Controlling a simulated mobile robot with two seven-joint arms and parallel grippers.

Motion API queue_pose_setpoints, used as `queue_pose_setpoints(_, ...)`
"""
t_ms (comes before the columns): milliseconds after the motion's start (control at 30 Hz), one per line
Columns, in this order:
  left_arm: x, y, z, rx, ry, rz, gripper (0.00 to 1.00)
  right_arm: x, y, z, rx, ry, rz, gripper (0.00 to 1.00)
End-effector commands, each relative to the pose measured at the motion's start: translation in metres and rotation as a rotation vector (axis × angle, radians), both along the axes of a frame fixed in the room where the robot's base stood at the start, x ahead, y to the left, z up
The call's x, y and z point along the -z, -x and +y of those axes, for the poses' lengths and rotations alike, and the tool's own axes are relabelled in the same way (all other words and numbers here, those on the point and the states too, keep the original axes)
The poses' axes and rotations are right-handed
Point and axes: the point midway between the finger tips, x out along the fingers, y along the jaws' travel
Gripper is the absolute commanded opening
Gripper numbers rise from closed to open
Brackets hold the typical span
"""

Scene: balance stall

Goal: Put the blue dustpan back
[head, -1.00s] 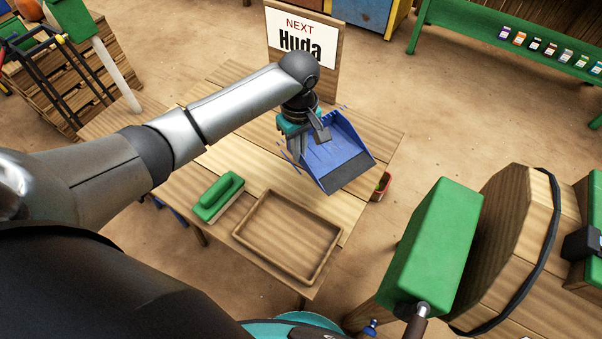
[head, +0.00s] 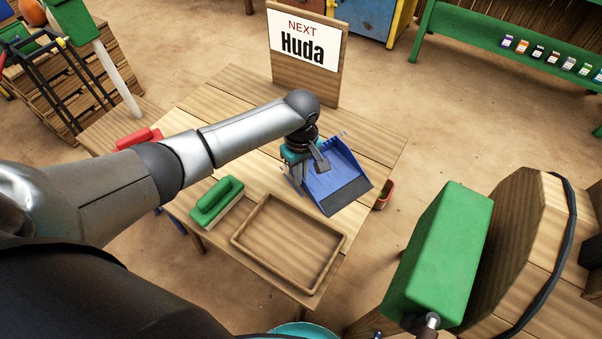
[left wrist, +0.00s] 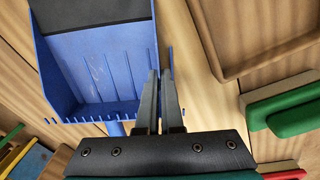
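The blue dustpan (head: 340,180) is over the right half of the wooden table (head: 240,100), its dark lip toward the lower right. It also shows in the left wrist view (left wrist: 95,65), with its row of teeth nearest the gripper. My left gripper (head: 306,172) is at the dustpan's back edge. In the left wrist view its fingers (left wrist: 160,90) are close together at the corner of the dustpan and look shut on it; the exact contact is hidden. Whether the dustpan touches the table is unclear. My right gripper is out of view.
An empty wooden tray (head: 240,243) and a green-backed brush (head: 216,203) lie at the table's near side. A "NEXT Huda" sign (head: 303,88) stands at the back. A small red container (head: 385,195) is by the right edge.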

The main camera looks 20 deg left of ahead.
Motion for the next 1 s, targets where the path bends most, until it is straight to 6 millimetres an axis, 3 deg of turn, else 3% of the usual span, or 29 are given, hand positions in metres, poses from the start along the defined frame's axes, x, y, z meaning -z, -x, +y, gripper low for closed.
queue_pose_setpoints(33,0.001,0.000,0.000,0.000,0.001,0.001,0.07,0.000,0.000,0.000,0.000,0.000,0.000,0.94)
queue_pose_setpoints(267,0.000,0.000,0.000,0.000,0.000,0.000,0.32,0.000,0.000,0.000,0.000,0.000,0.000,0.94)
queue_pose_setpoints(600,-0.003,0.000,0.000,0.001,0.000,-0.001,0.33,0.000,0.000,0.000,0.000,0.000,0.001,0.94)
queue_pose_setpoints(767,-0.031,-0.001,0.000,0.001,0.001,-0.003,0.33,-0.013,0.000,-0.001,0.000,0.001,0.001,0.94)
queue_pose_setpoints(1000,-0.084,-0.001,0.000,0.000,0.002,-0.002,0.33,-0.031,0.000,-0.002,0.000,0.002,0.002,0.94)
